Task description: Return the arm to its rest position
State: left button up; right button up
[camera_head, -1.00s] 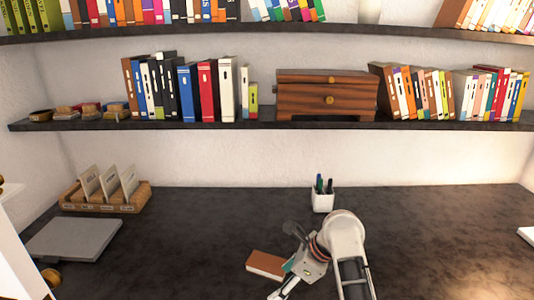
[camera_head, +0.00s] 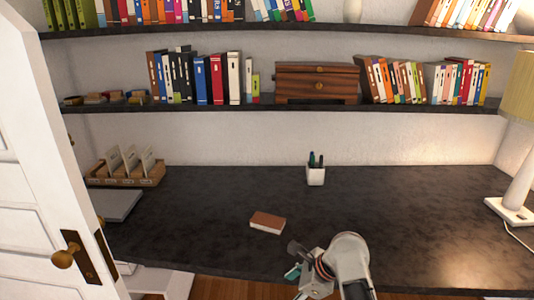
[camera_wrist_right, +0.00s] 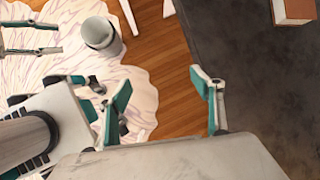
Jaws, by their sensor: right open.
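My right gripper (camera_wrist_right: 163,88) is open and empty in the wrist view, its two teal-padded fingers wide apart above the wooden floor. In the head view the right arm comes in at the bottom, and the gripper (camera_head: 300,272) is over the desk's front edge, nearer me than the brown book. The brown book (camera_head: 267,222) lies flat on the dark desk (camera_head: 400,215), apart from the gripper; its corner shows in the wrist view (camera_wrist_right: 293,10). My left gripper (camera_wrist_right: 32,37) shows at the wrist view's left edge, its two fingers apart with nothing between them.
A white pen cup (camera_head: 316,175), a card-file tray (camera_head: 125,175) and a grey laptop-like slab (camera_head: 118,205) are on the desk. A lamp (camera_head: 510,208) stands at right. A white door (camera_head: 40,180) is close at left. A grey bin (camera_wrist_right: 102,36) stands on the floor.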

jog(key=s+d+f+n+t+h, duration=0.1)
jog(key=s+d+f+n+t, duration=0.1)
jog(key=s+d+f+n, duration=0.45)
jog(key=s+d+f+n+t+h, duration=0.1)
jog(key=s+d+f+n, duration=0.2)
jog(key=f, duration=0.6)
pick_arm(q)
jog(key=shift+w, duration=0.55)
pick_arm(e)
jog(key=s+d+n+t+h, duration=0.1)
jog(key=s+d+n+t, duration=0.3)
jog(key=s+d+n, duration=0.3)
jog(key=s+f+n, duration=0.1)
jog(key=s+n, duration=0.4)
jog(key=n, duration=0.3)
